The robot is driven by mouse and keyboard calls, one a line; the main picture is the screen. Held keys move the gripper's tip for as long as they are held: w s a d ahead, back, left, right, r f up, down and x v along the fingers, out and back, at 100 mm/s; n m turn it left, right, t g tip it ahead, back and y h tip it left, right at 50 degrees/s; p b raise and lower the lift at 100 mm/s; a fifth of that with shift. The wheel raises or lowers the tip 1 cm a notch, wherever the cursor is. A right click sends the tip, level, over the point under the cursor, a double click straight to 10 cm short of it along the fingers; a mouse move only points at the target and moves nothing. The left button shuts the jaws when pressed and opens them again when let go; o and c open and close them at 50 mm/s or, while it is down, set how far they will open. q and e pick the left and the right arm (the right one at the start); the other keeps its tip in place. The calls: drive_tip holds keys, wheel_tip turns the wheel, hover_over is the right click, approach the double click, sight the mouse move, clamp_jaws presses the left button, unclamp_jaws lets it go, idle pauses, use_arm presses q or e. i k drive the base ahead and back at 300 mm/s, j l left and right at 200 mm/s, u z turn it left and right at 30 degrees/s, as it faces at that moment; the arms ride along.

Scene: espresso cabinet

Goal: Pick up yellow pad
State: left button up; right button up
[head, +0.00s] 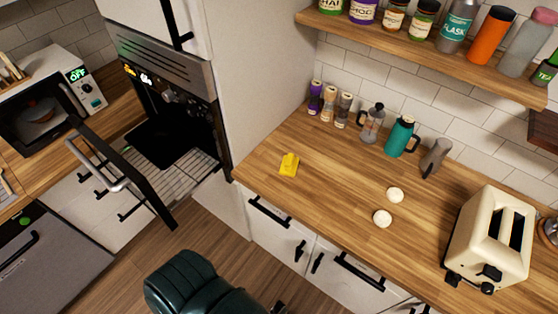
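The yellow pad (289,165) is a small bright yellow piece. It lies on the wooden counter (330,190) near its left end, a little back from the front edge, with clear wood around it. Nothing touches it. Neither of my grippers shows in the head view, so their state and distance from the pad cannot be seen.
Two white round pieces (388,207) lie right of the pad. A cream toaster (492,238) stands at the right. Jars, a French press (371,122) and a teal bottle (400,137) line the wall, below a shelf (440,52). Left are an espresso cabinet (165,110) and open microwave (45,108).

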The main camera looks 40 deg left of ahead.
sight(288, 167)
drive_tip(key=j+u, duration=0.9)
drive_tip(key=u, duration=0.2)
drive_tip(key=i, duration=0.05)
